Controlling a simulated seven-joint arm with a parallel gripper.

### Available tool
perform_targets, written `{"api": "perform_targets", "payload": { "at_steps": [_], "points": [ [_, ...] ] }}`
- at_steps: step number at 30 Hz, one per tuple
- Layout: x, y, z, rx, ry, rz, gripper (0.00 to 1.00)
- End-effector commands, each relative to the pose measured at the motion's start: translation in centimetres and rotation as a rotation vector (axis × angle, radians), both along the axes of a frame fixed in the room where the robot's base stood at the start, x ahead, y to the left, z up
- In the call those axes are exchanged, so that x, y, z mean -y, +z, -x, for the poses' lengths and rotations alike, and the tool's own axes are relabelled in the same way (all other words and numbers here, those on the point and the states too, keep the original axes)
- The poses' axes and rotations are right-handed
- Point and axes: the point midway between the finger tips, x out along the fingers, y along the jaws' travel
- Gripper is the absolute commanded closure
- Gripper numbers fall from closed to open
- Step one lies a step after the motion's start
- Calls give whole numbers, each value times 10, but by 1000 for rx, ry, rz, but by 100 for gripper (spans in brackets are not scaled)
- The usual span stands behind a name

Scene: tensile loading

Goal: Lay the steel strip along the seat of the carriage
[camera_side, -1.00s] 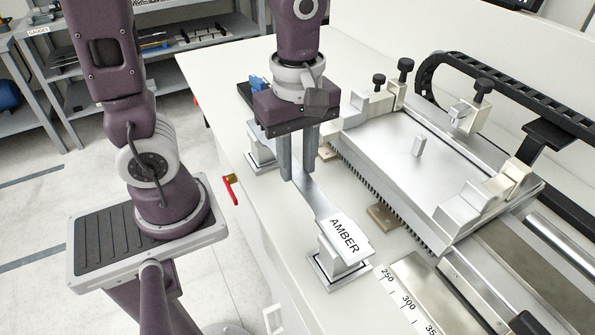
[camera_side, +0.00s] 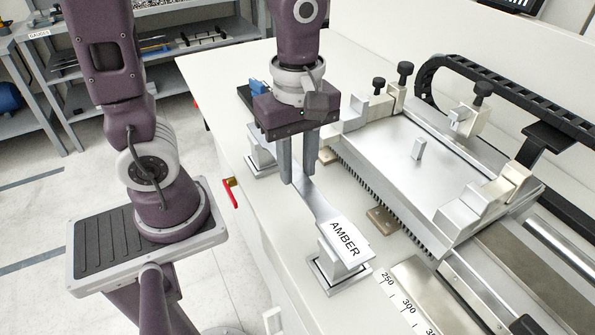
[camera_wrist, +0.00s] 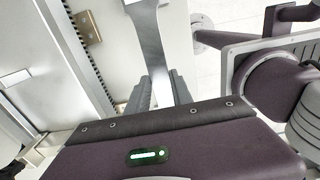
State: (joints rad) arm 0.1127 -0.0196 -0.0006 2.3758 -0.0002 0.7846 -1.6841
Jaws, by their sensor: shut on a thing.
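The steel strip (camera_side: 317,206) is flat, with a narrow middle and wide ends; its near end carries the label AMBER. That end lies over the near pedestal (camera_side: 326,275); I cannot tell if it touches. The far end is mostly hidden behind my gripper (camera_side: 298,182), near the far pedestal (camera_side: 262,162). My gripper points down, shut on the strip's narrow middle. The wrist view also shows the strip (camera_wrist: 150,38) running up from between the fingers. The carriage (camera_side: 385,160) is the silver plate at right, with blocks at its ends and a small upright peg (camera_side: 418,149).
Black-knobbed clamps (camera_side: 404,75) stand up at the carriage's far end and right side (camera_side: 482,92). A black cable chain (camera_side: 500,85) runs behind it. A scale (camera_side: 408,305) lies at the front. A red-handled item (camera_side: 231,192) is at the table's left edge.

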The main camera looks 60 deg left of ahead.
Motion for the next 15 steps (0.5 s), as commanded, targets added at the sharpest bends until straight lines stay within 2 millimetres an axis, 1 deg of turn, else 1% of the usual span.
{"api": "perform_targets", "payload": {
  "at_steps": [2, 4, 12, 15],
  "points": [
    [0, 3, -1, 2, 0, 0, 100],
    [0, 12, -1, 5, 0, 1, 100],
    [0, 76, -1, 7, 0, 1, 100],
    [0, 91, -1, 4, 0, 0, 100]
  ]
}}
